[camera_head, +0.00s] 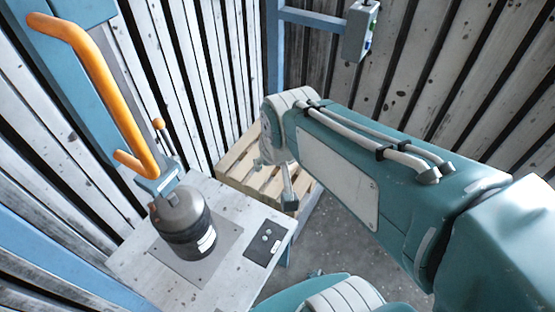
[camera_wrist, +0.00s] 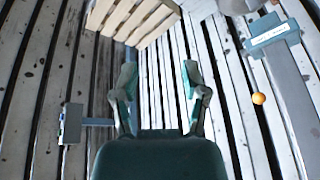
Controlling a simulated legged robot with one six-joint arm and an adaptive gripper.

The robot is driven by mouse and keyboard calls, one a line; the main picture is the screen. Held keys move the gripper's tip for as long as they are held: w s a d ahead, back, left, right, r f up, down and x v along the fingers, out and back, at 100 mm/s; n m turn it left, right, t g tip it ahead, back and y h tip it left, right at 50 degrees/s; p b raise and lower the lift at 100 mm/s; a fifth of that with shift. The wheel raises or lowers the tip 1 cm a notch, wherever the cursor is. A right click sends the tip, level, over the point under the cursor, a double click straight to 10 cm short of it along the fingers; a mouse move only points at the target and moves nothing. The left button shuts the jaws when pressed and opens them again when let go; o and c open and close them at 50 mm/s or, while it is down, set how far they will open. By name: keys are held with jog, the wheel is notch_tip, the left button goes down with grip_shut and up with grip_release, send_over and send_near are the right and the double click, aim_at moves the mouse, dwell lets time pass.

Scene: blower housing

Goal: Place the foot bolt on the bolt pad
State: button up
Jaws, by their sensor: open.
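A dark rectangular pad (camera_head: 267,243) lies on the right part of the worktop, with small pale round spots on it. I cannot tell whether these are bolts, holes or marks, and no foot bolt is clearly recognisable in either view. My gripper (camera_head: 275,180) hangs above and beyond the worktop's back right edge, in front of the wooden pallet, apart from the pad. In the wrist view my gripper (camera_wrist: 161,88) has its two fingers spread, with only plank wall seen between them. The pad is not seen in the wrist view.
A grey and black cylindrical housing (camera_head: 184,222) stands on a plate on the white worktop (camera_head: 232,204). A bent orange handle (camera_head: 100,90) rises on the left. A wooden pallet (camera_head: 238,163) is behind, also in the wrist view (camera_wrist: 132,16). A grey box (camera_head: 360,30) hangs on the wall.

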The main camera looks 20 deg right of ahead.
jog(key=s+r+n+t, duration=0.1)
jog(key=s+r+n, duration=0.1)
jog(key=s, duration=0.4)
jog(key=shift+s+a+r, duration=0.15)
jog(key=shift+a+r, duration=0.05)
jog(key=shift+r, duration=0.6)
dwell(0.4)
